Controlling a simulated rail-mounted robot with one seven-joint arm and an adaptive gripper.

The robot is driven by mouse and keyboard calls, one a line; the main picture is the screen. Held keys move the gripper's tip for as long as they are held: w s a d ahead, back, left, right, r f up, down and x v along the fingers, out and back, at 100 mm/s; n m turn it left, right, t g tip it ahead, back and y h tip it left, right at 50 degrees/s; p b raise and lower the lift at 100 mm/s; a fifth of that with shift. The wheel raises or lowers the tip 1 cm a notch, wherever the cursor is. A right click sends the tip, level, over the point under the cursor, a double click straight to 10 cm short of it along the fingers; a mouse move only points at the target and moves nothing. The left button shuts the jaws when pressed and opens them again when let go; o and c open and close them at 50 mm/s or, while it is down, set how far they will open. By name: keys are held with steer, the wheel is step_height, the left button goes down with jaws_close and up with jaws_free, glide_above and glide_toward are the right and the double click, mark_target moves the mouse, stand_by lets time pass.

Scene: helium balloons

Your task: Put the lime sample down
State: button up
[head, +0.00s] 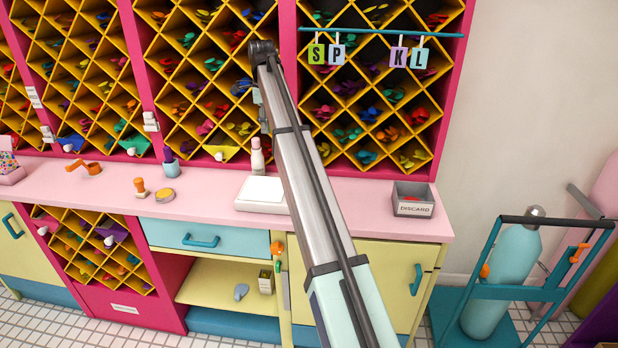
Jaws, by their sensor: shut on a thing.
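My arm crosses the middle of the head view, rising from the bottom to a dark joint in front of the yellow lattice shelves. I cannot see a sample in my grip. A lime card marked S (316,53) hangs by a clip from the teal rail (390,32) at the upper right. I cannot tell whether this card is the lime sample. A white square tray or plate (246,205) lies on the pink counter, just left of my arm and partly hidden by it.
A grey DISCARD box (421,207) with something red inside stands at the counter's right end. The pink counter (350,205) is clear between my arm and the box.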

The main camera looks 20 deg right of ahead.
steer(key=s+d+f+b, duration=0.2)
steer(key=s+d+f, duration=0.3)
steer(key=d, duration=0.5)
steer(key=s+d+f+b, duration=0.2)
steer(key=s+d+f, duration=0.25)
steer(key=d, duration=0.45)
steer(key=f+p, duration=0.2)
steer(key=f, duration=0.7)
steer(key=f+p, duration=0.2)
steer(key=f, duration=0.7)
steer(key=shift+s+d+f, duration=0.15)
steer(key=shift+s+f, duration=0.05)
steer(key=shift+f, duration=0.15)
steer(key=shift+f, duration=0.1)
steer(key=o, duration=0.9)
step_height(320, 180, up, 12)
steer(key=b, duration=0.2)
